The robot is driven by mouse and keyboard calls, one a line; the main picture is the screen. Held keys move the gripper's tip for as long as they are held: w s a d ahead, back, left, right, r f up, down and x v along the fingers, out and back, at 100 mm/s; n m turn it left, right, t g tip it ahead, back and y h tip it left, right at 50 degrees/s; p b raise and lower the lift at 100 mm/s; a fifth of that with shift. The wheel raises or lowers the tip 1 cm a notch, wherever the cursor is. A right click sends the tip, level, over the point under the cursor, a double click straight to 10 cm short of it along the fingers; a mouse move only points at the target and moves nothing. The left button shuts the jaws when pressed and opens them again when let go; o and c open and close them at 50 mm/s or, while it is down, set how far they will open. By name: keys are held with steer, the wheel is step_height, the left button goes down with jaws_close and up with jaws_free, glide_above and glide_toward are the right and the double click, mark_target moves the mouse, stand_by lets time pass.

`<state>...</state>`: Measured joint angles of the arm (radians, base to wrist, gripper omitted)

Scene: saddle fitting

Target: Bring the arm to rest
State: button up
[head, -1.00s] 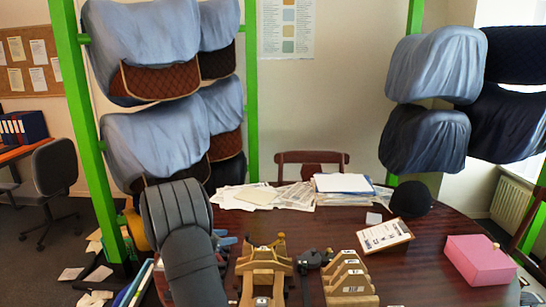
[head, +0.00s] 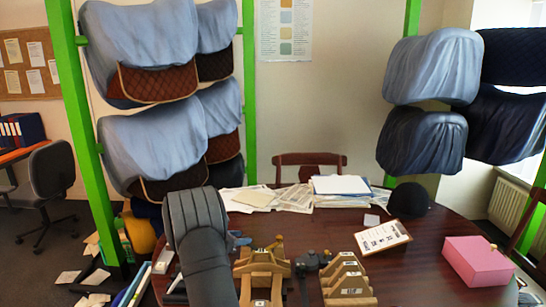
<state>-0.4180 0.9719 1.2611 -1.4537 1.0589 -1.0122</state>
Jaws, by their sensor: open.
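My arm (head: 200,235), dark grey and ribbed, rises from the bottom edge of the head view, left of the table's middle. Its bent upper part stands in front of the table's left edge. My gripper cannot be made out; no fingertips show. A wooden saddle tree stand (head: 262,272) is just right of the arm on the dark table (head: 410,270). A dark grey tool (head: 311,262) lies beside it, then a stepped wooden block rack (head: 347,281). Nothing is seen held. A small blue-grey item (head: 240,240) is partly hidden behind the arm.
A clipboard (head: 383,237), a black rounded cap (head: 409,200) and a pink box (head: 478,261) are on the right of the table. Papers (head: 290,198) cover its back. Green posts (head: 82,130) with covered saddles stand behind. Bare tabletop lies between clipboard and box.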

steer(key=v, duration=1.7)
steer(key=x, duration=1.7)
steer(key=shift+w+d+f, duration=0.15)
steer(key=shift+d, duration=0.1)
steer(key=shift+s+r+n+t+y, duration=0.2)
steer(key=shift+s+n+t+y, duration=0.05)
steer(key=shift+n+t+y, duration=0.5)
steer(key=shift+s+d+n+t+y, duration=0.1)
steer(key=shift+d+n+t+y, duration=0.1)
steer(key=shift+n+t+y, duration=0.9)
steer(key=shift+s+a+n+g+y, duration=0.1)
steer(key=shift+s+n+g+y, duration=0.1)
steer(key=shift+n+g+y, duration=0.25)
steer(key=v, duration=1.7)
steer(key=shift+w+d+r+m+h, duration=0.25)
steer(key=shift+w+d+h, duration=0.2)
steer(key=shift+w, duration=0.2)
steer(key=shift+w+d+r+m+h, duration=0.15)
steer(key=shift+w+d+m+h, duration=0.2)
steer(key=shift+w, duration=0.3)
steer(key=shift+w+d+r+m+h, duration=0.25)
steer(key=shift+w+d+h, duration=0.25)
steer(key=shift+w, duration=0.15)
